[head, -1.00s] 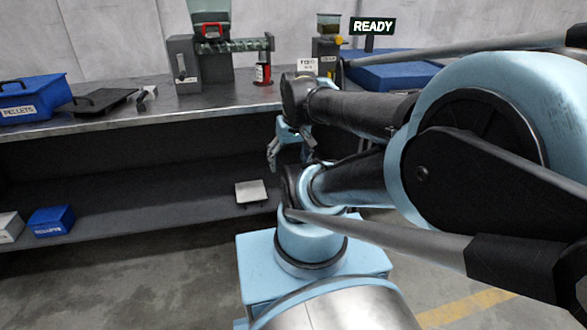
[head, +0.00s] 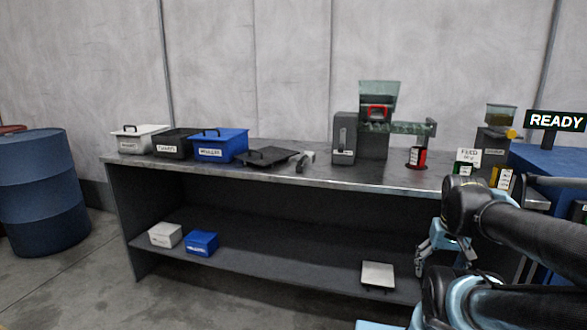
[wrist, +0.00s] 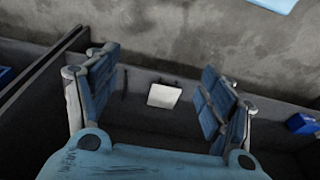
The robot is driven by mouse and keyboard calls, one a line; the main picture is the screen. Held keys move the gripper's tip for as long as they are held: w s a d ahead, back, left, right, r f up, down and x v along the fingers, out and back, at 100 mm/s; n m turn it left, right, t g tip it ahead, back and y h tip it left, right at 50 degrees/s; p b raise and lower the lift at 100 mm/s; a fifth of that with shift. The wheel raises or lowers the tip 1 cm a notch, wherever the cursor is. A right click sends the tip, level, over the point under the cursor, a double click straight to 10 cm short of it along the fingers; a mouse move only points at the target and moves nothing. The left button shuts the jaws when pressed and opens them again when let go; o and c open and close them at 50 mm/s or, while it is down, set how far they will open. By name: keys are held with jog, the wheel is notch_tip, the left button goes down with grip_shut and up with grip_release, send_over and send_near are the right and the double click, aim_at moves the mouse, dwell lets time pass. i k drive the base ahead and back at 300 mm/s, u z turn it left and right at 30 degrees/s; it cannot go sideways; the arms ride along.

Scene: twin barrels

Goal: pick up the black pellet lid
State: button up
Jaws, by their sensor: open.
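The black lid (head: 268,156) is a flat dark plate with a raised handle. It lies on the bench top, just right of the blue bin labelled pellets (head: 218,147). My gripper (head: 432,262) is low in front of the bench, at the right of the head view, well away from the lid. In the wrist view my gripper (wrist: 160,72) has its two blue fingers wide apart with nothing between them. The lid does not show in the wrist view.
A white bin (head: 137,140) and black bin (head: 174,147) stand left of the blue one. A grey scoop-like object (head: 305,160) lies right of the lid, then a hopper machine (head: 376,125). The lower shelf holds a pale plate (head: 378,275) and small boxes. Blue barrel (head: 45,190) stands left.

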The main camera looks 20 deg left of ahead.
aim_at(268, 155)
jog(key=z, duration=1.55)
jog(key=k, duration=0.75)
jog(key=u, duration=1.7)
jog(key=i, duration=0.9)
